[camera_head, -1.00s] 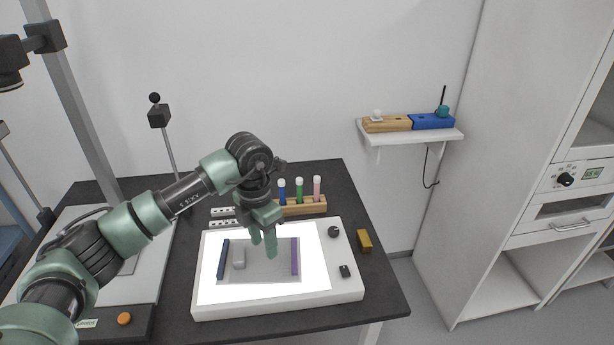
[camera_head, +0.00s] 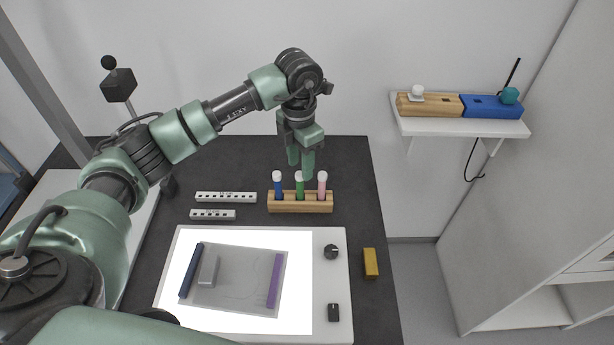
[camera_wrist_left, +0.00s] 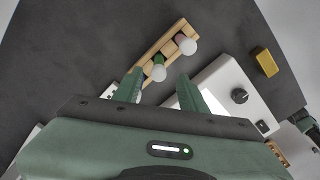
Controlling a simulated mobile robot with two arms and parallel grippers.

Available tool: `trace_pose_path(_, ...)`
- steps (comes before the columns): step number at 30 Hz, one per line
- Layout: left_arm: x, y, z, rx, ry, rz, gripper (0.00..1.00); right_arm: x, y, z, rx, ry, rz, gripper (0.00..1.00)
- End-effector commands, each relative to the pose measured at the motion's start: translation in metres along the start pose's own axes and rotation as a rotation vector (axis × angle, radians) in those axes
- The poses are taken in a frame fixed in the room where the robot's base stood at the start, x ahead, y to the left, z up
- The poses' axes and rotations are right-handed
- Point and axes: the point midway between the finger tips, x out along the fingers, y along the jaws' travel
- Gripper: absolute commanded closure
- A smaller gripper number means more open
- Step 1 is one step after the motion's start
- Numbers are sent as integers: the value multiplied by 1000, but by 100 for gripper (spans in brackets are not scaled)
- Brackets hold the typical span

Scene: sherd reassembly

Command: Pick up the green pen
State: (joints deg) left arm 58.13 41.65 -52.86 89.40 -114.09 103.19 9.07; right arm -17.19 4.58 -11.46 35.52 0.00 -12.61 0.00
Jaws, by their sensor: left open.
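The green pen (camera_head: 300,187) stands upright with a white cap in the middle of a wooden holder (camera_head: 300,208). A blue pen (camera_head: 278,187) stands to its left and a pink pen (camera_head: 321,187) to its right. My left gripper (camera_head: 301,166) is open and empty, with its fingers pointing down just above the pens. In the left wrist view, the green pen (camera_wrist_left: 159,69) shows between the two fingertips (camera_wrist_left: 165,85), and the pink pen (camera_wrist_left: 187,45) lies beyond. The blue pen is mostly hidden behind a finger there.
A lit panel (camera_head: 335,295) with a grey sheet (camera_head: 235,285) and two bars lies in front. Two white slotted strips (camera_head: 226,197) lie left of the holder, a yellow block (camera_head: 370,263) at the right. A wall shelf (camera_head: 460,127) holds wooden and blue blocks.

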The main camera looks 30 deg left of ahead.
Motion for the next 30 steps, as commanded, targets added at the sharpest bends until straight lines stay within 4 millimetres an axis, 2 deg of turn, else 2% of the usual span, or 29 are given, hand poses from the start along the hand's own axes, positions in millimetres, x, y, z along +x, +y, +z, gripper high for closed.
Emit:
trace_pose_path(8, 30, 0, -1, 0, 4, -2, 58, -8, 0, 0, 0, 0, 0, 64)
trace_pose_path(16, 69, 2, 0, 0, 4, -1, 58, -19, 0, -2, 0, 0, 0, 64)
trace_pose_path(25, 76, 2, 0, 1, 0, 0, 58, -19, 0, -2, 0, 0, 0, 64)
trace_pose_path(26, 76, 2, 0, 1, 0, 0, 64, -19, 0, -2, 0, 0, 0, 64)
trace_pose_path(27, 76, 2, 0, 1, 0, 0, 75, -19, 0, -2, 0, 0, 0, 64)
trace_pose_path(30, 75, 2, 0, 0, 1, 0, 100, -19, 0, -2, 0, 0, 0, 64)
